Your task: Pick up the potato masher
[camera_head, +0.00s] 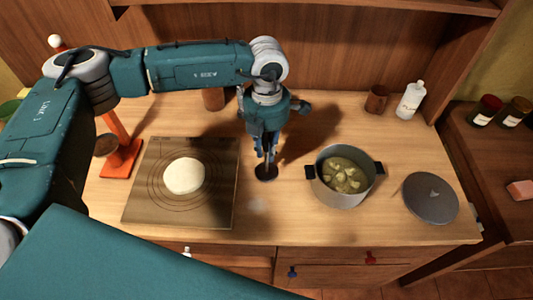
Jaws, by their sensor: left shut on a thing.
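The potato masher (266,172) shows as a dark round head at the middle of the wooden counter, below my left gripper. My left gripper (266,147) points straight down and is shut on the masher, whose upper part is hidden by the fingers. I cannot tell whether the masher head touches the counter. My right gripper is not in view.
A grey pot (342,200) with potato pieces stands right of the masher, its dark lid (431,198) farther right. A dark mat (150,200) with round dough (184,175) lies left. A white bottle (410,101) and brown cup (376,99) stand at the back.

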